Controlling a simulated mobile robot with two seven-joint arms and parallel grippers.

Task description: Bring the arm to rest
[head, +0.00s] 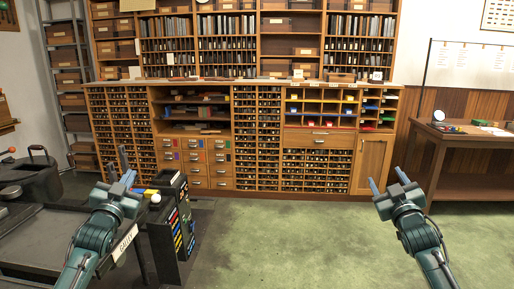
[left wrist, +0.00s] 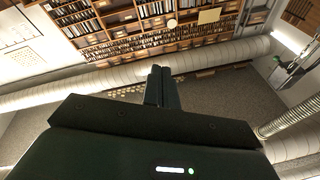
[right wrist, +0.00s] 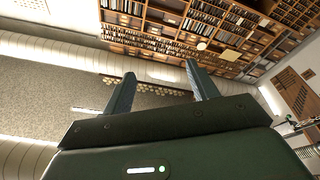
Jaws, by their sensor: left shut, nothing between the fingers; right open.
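My left gripper (head: 127,178) is at the left of the head view, raised in front of the dark casting machine. In the left wrist view its fingers (left wrist: 162,87) are together with nothing between them. My right gripper (head: 387,186) is at the right of the head view, raised above the green floor. In the right wrist view its fingers (right wrist: 160,90) stand wide apart and empty. Both grippers point away from me and touch nothing that I can see.
A dark machine (head: 30,180) with a black panel of coloured parts (head: 172,225) stands close to my left arm. A large wooden cabinet (head: 220,185) spans the back. A wooden table (head: 470,150) stands at the right. The green floor (head: 300,235) between the arms is clear.

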